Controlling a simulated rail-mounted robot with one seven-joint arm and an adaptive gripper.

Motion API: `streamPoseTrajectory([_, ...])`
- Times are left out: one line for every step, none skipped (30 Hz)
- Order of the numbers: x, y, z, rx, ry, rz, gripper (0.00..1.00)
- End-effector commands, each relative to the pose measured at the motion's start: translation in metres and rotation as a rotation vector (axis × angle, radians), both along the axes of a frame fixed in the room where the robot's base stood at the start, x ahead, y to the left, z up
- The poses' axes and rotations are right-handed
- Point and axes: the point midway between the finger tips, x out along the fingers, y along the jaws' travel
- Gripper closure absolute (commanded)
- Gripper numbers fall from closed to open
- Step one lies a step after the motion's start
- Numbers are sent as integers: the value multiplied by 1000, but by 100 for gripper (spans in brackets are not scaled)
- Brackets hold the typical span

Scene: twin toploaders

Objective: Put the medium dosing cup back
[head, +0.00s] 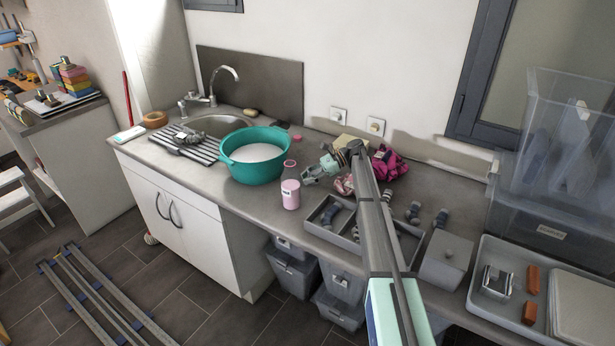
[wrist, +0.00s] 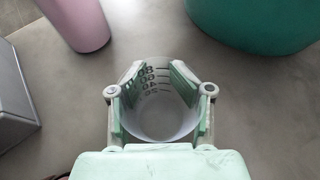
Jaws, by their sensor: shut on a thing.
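The medium dosing cup (wrist: 160,118) is a clear cup with dark measuring marks up to about 80. In the wrist view it sits between the two mint-green fingers of my gripper (wrist: 158,88), which are shut on its sides. I look down into the cup, and its inside looks empty. In the head view my gripper (head: 325,166) is low over the counter, right of the teal basin and beyond the pink bottle. The cup is hard to make out there. I cannot tell whether its base touches the counter.
The pink bottle (head: 290,190) and teal basin (head: 228,167) with white contents stand close by. A grey divided tray (head: 318,229) with dark items lies in front. Pink cloths (head: 388,164) lie to the right. A lidded grey box (head: 446,260) stands farther right.

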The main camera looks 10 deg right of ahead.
Motion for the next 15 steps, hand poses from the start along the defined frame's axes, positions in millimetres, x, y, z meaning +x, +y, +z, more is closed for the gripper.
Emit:
streamPoseTrajectory([0, 0, 0, 0, 0, 0, 82])
streamPoseTrajectory([0, 0, 0, 0, 0, 0, 82])
streamPoseTrajectory([0, 0, 0, 0, 0, 0, 82])
streamPoseTrajectory([0, 0, 0, 0, 0, 0, 82])
streamPoseTrajectory([0, 0, 0, 0, 0, 0, 82])
streamPoseTrajectory([0, 0, -1, 0, 0, 0, 82])
streamPoseTrajectory([0, 0, -2, 0, 0, 0, 82])
streamPoseTrajectory([0, 0, -2, 0, 0, 0, 82])
streamPoseTrajectory([0, 0, -2, 0, 0, 0, 47])
streamPoseTrajectory([0, 0, -2, 0, 0, 0, 36])
streamPoseTrajectory([0, 0, -2, 0, 0, 0, 25])
streamPoseTrajectory([0, 0, -2, 0, 0, 0, 25])
streamPoseTrajectory([0, 0, -2, 0, 0, 0, 25])
streamPoseTrajectory([0, 0, -2, 0, 0, 0, 25])
streamPoseTrajectory([0, 0, -2, 0, 0, 0, 25])
